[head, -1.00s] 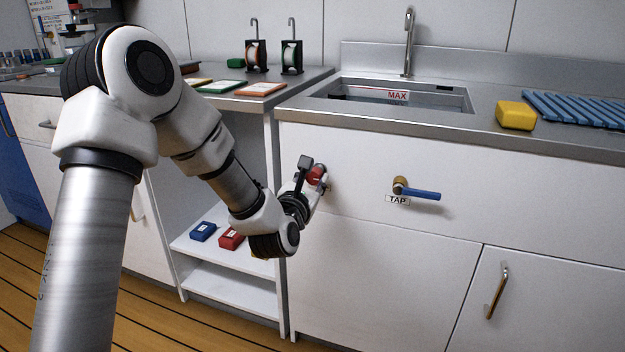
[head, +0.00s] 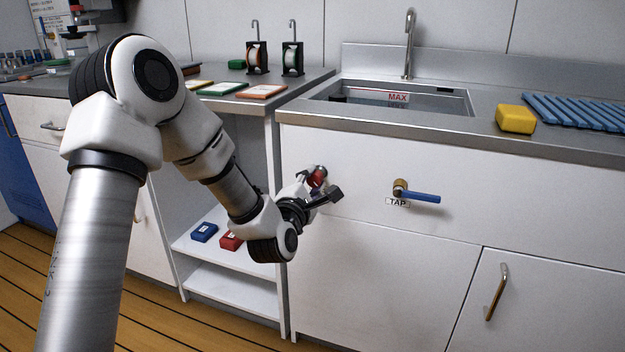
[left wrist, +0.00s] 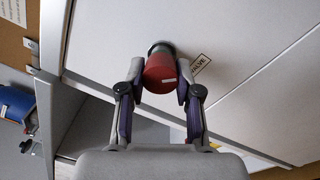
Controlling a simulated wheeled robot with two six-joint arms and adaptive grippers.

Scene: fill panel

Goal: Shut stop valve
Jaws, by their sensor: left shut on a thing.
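The stop valve's red knob (head: 319,177) sticks out of the white cabinet front, left of the tap lever. In the left wrist view the round red knob (left wrist: 160,75) sits between the two fingers, with a label reading "VALVE" beside it. My left gripper (head: 318,184) is at the knob, and its fingers (left wrist: 158,92) are shut on the knob's sides. Part of the knob is hidden by the gripper in the head view. My right gripper is in neither view.
A blue tap lever (head: 420,198) with a "TAP" label points right on the same panel. Above are the sink (head: 450,98), a yellow sponge (head: 516,119) and a blue ribbed mat (head: 575,110). An open shelf (head: 215,255) with blue and red boxes lies left of the panel.

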